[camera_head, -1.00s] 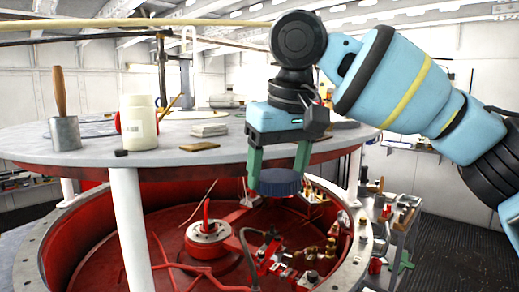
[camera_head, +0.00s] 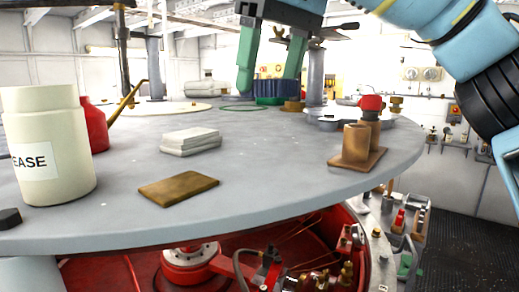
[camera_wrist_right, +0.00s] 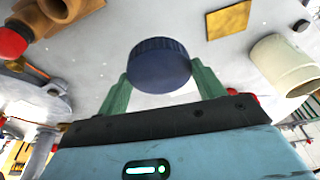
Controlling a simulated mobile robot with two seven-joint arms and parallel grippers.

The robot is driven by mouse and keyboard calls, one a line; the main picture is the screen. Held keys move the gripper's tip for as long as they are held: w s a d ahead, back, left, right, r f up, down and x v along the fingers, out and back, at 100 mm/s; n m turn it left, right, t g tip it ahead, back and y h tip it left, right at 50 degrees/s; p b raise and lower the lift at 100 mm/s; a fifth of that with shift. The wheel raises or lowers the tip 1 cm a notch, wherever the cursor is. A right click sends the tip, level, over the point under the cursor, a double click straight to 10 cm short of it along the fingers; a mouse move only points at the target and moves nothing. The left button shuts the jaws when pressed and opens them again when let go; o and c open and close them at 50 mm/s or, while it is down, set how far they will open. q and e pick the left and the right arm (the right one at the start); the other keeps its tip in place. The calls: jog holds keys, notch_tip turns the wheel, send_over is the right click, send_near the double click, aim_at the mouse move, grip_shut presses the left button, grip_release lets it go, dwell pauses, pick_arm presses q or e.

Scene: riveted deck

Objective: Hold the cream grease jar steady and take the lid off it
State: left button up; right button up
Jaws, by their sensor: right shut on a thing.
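The cream grease jar (camera_head: 50,150) stands upright at the left of the round grey table, its label partly readable as "EASE". No lid is on its neck. The dark blue ribbed lid (camera_head: 276,86) is between the green fingers of my right gripper (camera_head: 268,80), which is shut on it, well to the right of the jar and apart from it. In the right wrist view the lid (camera_wrist_right: 160,64) sits between the fingertips, with the jar (camera_wrist_right: 287,66) at the right. My left gripper is not in view, and nothing is seen holding the jar.
On the grey table (camera_head: 250,165) are a red oil can (camera_head: 95,124) behind the jar, folded white cloths (camera_head: 190,141), a brown pad (camera_head: 178,189) and brown pipe fittings (camera_head: 357,147) at the right. A dark nut (camera_head: 9,218) lies near the front edge. The table's middle is clear.

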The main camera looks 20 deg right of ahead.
jog(key=shift+w+r, duration=0.1)
jog(key=shift+w, duration=0.15)
jog(key=shift+s, duration=0.3)
send_over(265, 165)
jog(key=f, duration=0.4)
jog(key=shift+s+d+f, duration=0.25)
jog(key=shift+s+f, duration=0.05)
jog(key=shift+f, duration=0.55)
jog(key=shift+s+f, duration=0.1)
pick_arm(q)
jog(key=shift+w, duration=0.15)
pick_arm(e)
jog(key=shift+f, duration=2)
jog(key=o, duration=1.1)
jog(key=shift+f, duration=0.1)
